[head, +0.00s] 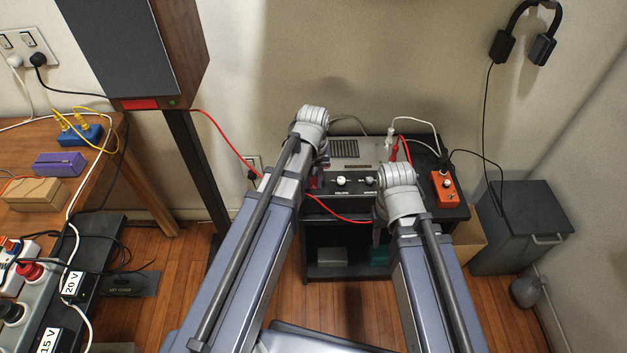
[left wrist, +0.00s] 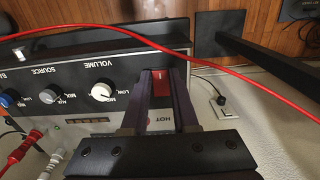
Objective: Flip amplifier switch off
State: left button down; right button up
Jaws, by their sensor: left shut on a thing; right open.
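The amplifier (head: 343,149) is a grey box with a black front panel and light knobs, standing on a dark cabinet. In the left wrist view its panel (left wrist: 75,72) appears upside down, with VOLUME and SOURCE labels. The red amplifier switch (left wrist: 161,82) sits at the panel's end, beside the volume knob (left wrist: 102,92). My left gripper (left wrist: 160,90) is shut on the switch, one dark finger on each side. In the head view my left gripper (head: 317,178) is at the panel's left end, largely hidden by its arm. My right gripper (head: 378,232) is open, in front of the cabinet, partly hidden.
A red cable (left wrist: 235,73) crosses close by the left gripper. An orange box (head: 444,187) with cables stands right of the amplifier. A speaker on a stand (head: 190,150) and a wooden bench (head: 90,190) are at left; a grey bin (head: 520,225) is at right.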

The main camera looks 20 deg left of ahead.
pick_arm(q)
jog(key=shift+w, duration=0.1)
jog(key=shift+w+g, duration=0.4)
jog(key=shift+g, duration=0.3)
jog(key=shift+a+r+g+h+b, duration=0.15)
jog(key=shift+g+h+b, duration=0.2)
jog(key=shift+g, duration=0.35)
jog(key=shift+s, duration=0.1)
jog(key=c, duration=0.7)
grip_release()
jog(key=shift+r, duration=0.1)
